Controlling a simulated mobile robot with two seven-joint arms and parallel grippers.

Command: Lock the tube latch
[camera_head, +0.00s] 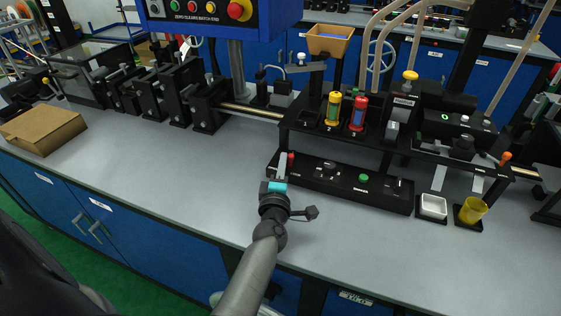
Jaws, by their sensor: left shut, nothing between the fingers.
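My left gripper (282,166) is at the front left end of the black control panel (325,186). Its fingers are shut, with nothing seen between them. They are close to a small red knob (291,157) on the panel; I cannot tell whether they touch it. A yellow tube (333,108) and a red tube (358,113) stand upright in the black rack (310,142), by the marks 2 and 3. The tube latch cannot be clearly made out at this size. My right gripper is not in view.
A green button (364,178) is on the panel. A white dish (433,207) and a yellow cup (472,210) stand to the right. An orange-tan bin (330,40) is above the rack. A cardboard box (42,129) lies far left. The grey bench (170,165) is clear left of my arm.

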